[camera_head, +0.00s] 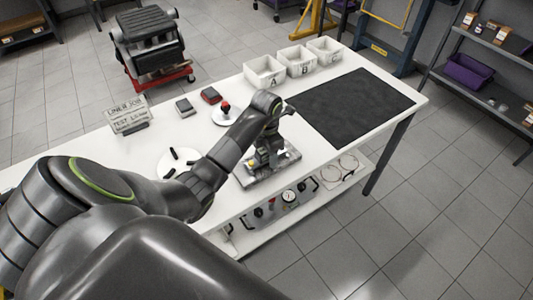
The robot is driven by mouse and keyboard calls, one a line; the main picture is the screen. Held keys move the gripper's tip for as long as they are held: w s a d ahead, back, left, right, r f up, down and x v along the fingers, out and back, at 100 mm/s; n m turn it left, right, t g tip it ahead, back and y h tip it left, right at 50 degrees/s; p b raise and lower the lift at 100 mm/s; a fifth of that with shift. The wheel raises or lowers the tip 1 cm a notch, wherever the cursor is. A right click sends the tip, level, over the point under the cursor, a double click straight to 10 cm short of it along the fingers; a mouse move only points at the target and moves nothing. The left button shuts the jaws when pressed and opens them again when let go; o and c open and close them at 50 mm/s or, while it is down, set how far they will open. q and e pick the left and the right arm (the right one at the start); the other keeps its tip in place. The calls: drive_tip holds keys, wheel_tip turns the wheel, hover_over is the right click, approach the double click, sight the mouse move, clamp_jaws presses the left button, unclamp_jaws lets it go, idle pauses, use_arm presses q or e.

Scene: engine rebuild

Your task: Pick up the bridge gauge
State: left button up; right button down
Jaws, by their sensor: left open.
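My left arm reaches in from the left over the white workbench. My left gripper (262,160) points down over a metal tray (245,182) near the bench's front edge and is open. Small yellowish and shiny parts lie in the tray around the fingertips, partly hidden by the gripper. I cannot make out the bridge gauge for certain. A round dial (288,196) shows among tools on the shelf below the bench top. My right gripper is out of view.
White bins (265,71) marked A, B and C stand at the back of the bench. A black mat (352,107) lies clear at the right. An engine (148,40) stands beyond.

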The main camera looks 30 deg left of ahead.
use_arm(q)
drive_tip(key=shift+c, duration=0.4)
clamp_jaws()
drive_tip(key=shift+r, duration=0.1)
